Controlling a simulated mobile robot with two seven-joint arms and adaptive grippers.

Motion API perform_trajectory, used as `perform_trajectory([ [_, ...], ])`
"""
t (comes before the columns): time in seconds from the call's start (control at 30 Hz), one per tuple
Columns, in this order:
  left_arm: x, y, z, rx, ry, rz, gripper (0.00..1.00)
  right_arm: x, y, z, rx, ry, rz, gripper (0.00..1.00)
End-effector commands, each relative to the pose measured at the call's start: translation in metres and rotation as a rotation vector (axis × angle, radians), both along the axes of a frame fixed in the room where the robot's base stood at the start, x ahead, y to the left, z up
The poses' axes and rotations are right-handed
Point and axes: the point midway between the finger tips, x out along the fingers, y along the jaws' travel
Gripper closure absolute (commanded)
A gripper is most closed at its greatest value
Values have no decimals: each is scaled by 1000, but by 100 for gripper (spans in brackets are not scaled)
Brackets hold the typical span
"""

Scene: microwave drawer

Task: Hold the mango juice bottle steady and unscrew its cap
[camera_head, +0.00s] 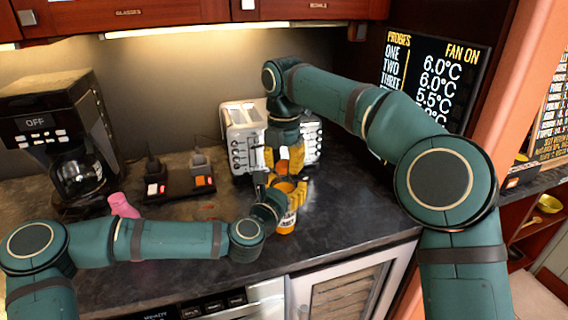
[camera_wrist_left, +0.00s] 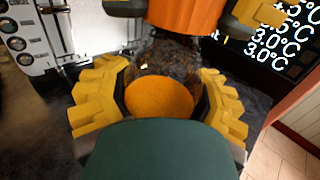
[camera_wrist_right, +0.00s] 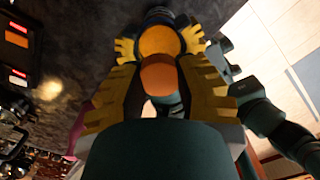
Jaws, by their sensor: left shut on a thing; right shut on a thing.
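The mango juice bottle (camera_head: 287,222) stands upright on the dark counter. My left gripper (camera_head: 287,192) is shut around its upper part; in the left wrist view the fingers (camera_wrist_left: 160,100) flank a round orange top (camera_wrist_left: 160,97), which looks like the open mouth with juice inside. My right gripper (camera_head: 284,160) points down above the bottle, shut on the orange cap (camera_head: 282,167). The cap also shows large in the left wrist view (camera_wrist_left: 188,14) and between the right fingers in the right wrist view (camera_wrist_right: 160,77). The cap appears apart from the bottle, directly above it.
A silver toaster (camera_head: 242,138) stands just behind the grippers. The counter (camera_head: 350,215) right of the bottle is clear.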

Motion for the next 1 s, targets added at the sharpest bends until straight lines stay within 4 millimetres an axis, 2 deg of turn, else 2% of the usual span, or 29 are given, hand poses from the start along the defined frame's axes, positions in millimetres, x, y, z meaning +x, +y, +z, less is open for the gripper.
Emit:
perform_trajectory([
  [0.37,0,0,1,0,-1,0,100,0,0,2,0,-1,-2,100],
  [1.0,0,0,1,0,-1,1,100,0,0,21,0,-1,-3,100],
])
